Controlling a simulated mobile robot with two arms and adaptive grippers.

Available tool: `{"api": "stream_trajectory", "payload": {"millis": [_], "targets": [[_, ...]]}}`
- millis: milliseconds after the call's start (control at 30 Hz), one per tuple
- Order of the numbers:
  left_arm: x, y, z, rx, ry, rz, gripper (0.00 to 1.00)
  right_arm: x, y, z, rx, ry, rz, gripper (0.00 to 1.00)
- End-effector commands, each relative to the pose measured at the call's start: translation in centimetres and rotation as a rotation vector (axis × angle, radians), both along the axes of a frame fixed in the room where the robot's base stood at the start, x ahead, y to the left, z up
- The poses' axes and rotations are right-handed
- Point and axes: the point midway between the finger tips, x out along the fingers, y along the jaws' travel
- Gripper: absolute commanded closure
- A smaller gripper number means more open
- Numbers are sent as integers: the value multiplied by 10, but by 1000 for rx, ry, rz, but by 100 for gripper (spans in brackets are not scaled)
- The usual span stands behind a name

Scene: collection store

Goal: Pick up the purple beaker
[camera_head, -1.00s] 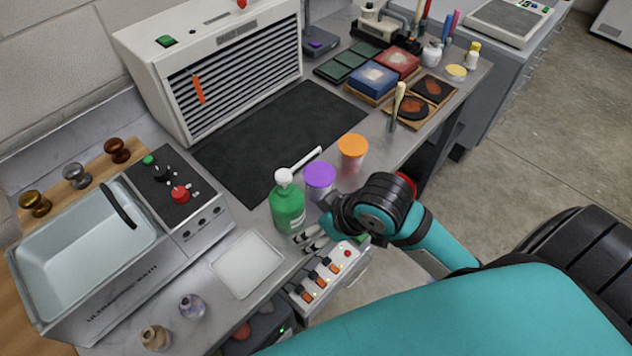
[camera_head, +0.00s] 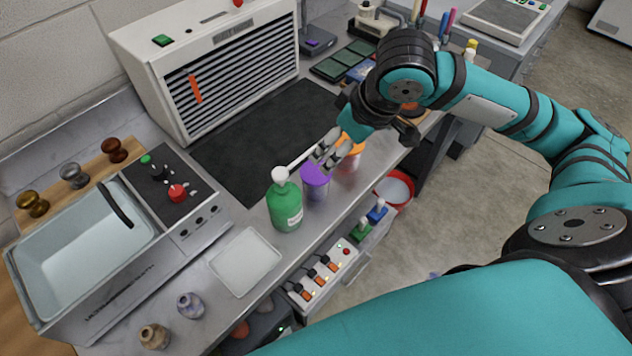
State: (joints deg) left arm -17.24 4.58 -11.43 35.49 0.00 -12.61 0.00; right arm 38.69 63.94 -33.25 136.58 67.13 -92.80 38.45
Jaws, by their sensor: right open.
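The purple beaker (camera_head: 316,184) stands upright on the grey bench, between a green pump bottle and an orange-topped beaker. Its top is purple and its lower body is paler. My right gripper (camera_head: 326,154) is open, pointing down and left, with its fingertips over or just behind the beaker's far rim. I cannot tell whether they touch it. The orange beaker (camera_head: 348,157) is partly hidden behind my right gripper. My left gripper is not in view.
The green bottle (camera_head: 285,205) stands close on the left, its white nozzle reaching toward my gripper. A white tray (camera_head: 243,262) lies nearer. A black mat (camera_head: 262,140) lies behind. The bench's front edge is close, with a red bucket (camera_head: 394,190) below.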

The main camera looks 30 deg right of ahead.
Motion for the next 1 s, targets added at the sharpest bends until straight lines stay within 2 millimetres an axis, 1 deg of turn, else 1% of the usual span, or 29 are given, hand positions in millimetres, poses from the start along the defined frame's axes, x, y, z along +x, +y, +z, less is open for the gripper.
{"api": "stream_trajectory", "payload": {"millis": [33, 100, 300, 400, 567, 667, 800, 900, 1000], "targets": [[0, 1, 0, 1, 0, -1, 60, 3, 2, -12, 2, 7, 1, 25], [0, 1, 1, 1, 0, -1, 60, 9, 4, -26, 1, 6, 0, 25], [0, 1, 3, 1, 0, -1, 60, 24, 10, -64, 1, 4, 2, 25], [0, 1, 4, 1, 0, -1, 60, 30, 11, -75, 0, 1, 1, 25], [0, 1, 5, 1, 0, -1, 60, 33, 12, -85, -1, 0, 2, 25], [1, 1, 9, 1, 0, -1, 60, 37, 14, -92, 1, 2, 2, 25], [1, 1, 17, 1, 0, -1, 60, 47, 18, -111, 0, 2, 1, 25], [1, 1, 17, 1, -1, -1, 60, 51, 19, -124, -1, 1, 1, 25], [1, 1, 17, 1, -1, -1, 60, 54, 20, -130, -1, 0, 2, 25]]}}
